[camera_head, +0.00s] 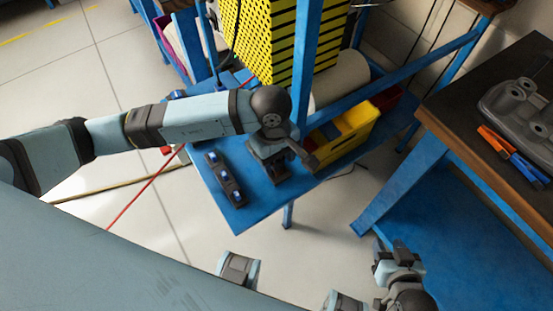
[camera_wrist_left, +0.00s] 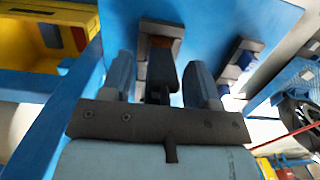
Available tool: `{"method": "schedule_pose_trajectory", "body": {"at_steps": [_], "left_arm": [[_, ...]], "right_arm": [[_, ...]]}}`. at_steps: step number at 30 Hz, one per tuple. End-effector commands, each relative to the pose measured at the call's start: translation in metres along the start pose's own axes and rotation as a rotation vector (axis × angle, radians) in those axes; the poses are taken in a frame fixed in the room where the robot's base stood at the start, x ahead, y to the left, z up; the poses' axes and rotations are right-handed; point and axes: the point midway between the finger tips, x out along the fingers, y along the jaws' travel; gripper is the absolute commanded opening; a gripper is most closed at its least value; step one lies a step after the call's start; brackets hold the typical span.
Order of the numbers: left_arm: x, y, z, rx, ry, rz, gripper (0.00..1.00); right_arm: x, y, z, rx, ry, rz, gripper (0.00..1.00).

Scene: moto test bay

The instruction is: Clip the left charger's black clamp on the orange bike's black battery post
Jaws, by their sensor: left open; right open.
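My left gripper (camera_head: 278,163) is over the blue shelf, pointing down at it. In the left wrist view its two fingers (camera_wrist_left: 160,82) are open, one on each side of a black clamp-like part (camera_wrist_left: 161,72). That part stands at a dark holder on the blue surface; whether the fingers touch it cannot be told. In the head view my arm and gripper hide most of it. My right gripper (camera_head: 391,256) is open and empty, low at the front right. The orange bike, its battery post and the charger cannot be made out.
A second dark holder with blue parts (camera_head: 224,180) lies beside the gripper on the blue shelf (camera_head: 250,203). A red cable (camera_head: 146,187) crosses the floor side. A yellow bin (camera_head: 345,137) is behind. A dark workbench (camera_head: 470,105) with tools stands right.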

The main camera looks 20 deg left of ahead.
Motion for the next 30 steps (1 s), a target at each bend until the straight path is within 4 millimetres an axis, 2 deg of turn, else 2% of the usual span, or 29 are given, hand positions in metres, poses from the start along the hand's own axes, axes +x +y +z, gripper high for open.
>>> {"method": "schedule_pose_trajectory", "body": {"at_steps": [5,9,11,12,23,26,30], "left_arm": [[0.000,0.000,0.000,0.000,0.000,0.000,0.53],[0.000,0.000,0.000,0.000,0.000,0.000,0.21],[0.000,0.000,0.000,0.000,0.000,0.000,0.07],[0.000,0.000,0.000,0.000,0.000,0.000,0.04],[-0.005,0.000,0.000,0.000,0.000,0.001,0.04],[-0.013,0.001,0.001,0.000,0.001,0.002,0.04],[-0.035,0.001,0.004,0.002,0.002,0.004,0.04]], "right_arm": [[0.000,0.000,0.000,0.000,0.000,0.000,0.43],[0.000,0.000,0.000,0.000,0.000,0.000,0.43],[0.000,0.000,0.000,0.000,0.000,0.000,0.43],[0.000,0.000,0.000,0.000,0.000,0.000,0.43],[0.000,0.000,0.000,0.000,0.000,0.000,0.43],[0.000,0.000,-0.001,0.000,0.000,0.000,0.43],[-0.001,0.000,-0.002,0.000,-0.001,0.000,0.43]]}}
